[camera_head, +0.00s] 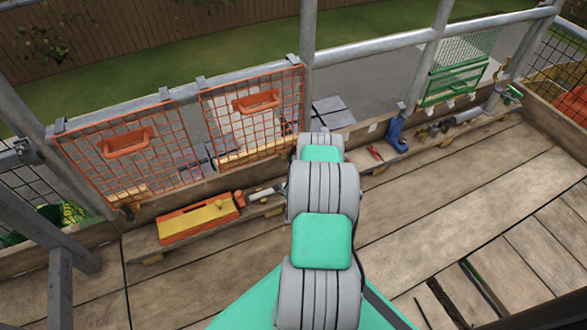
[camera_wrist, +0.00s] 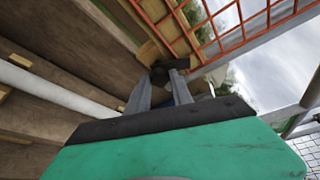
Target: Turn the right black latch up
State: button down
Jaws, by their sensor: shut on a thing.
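In the wrist view my gripper (camera_wrist: 161,80) reaches up to a lower corner of an orange mesh panel (camera_wrist: 208,45). Its two grey fingers stand on either side of a small dark piece, which looks like the black latch (camera_wrist: 158,74), and are shut on it. The latch's exact angle is too small and dark to tell. In the head view the right orange mesh panel (camera_head: 250,125) hangs on the rail with an orange handle. My arm hides the gripper and the latch there. The left orange panel (camera_head: 130,155) hangs beside it.
An orange and yellow tool (camera_head: 198,218) lies on the planks by the toe board. A blue tool (camera_head: 396,134) and a green wire basket (camera_head: 460,75) are at the right. Metal posts and rails border the deck.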

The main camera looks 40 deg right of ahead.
jog(key=shift+f+n+t+h+b, duration=0.1)
jog(key=shift+n+t+h+b, duration=0.25)
jog(key=shift+n+b, duration=0.75)
jog(key=shift+f+n+t+h+b, duration=0.15)
jog(key=shift+n+h+b, duration=0.3)
jog(key=shift+n+b, duration=0.6)
jog(key=shift+r, duration=0.1)
jog(key=c, duration=1.1)
grip_release()
jog(key=shift+c, duration=0.2)
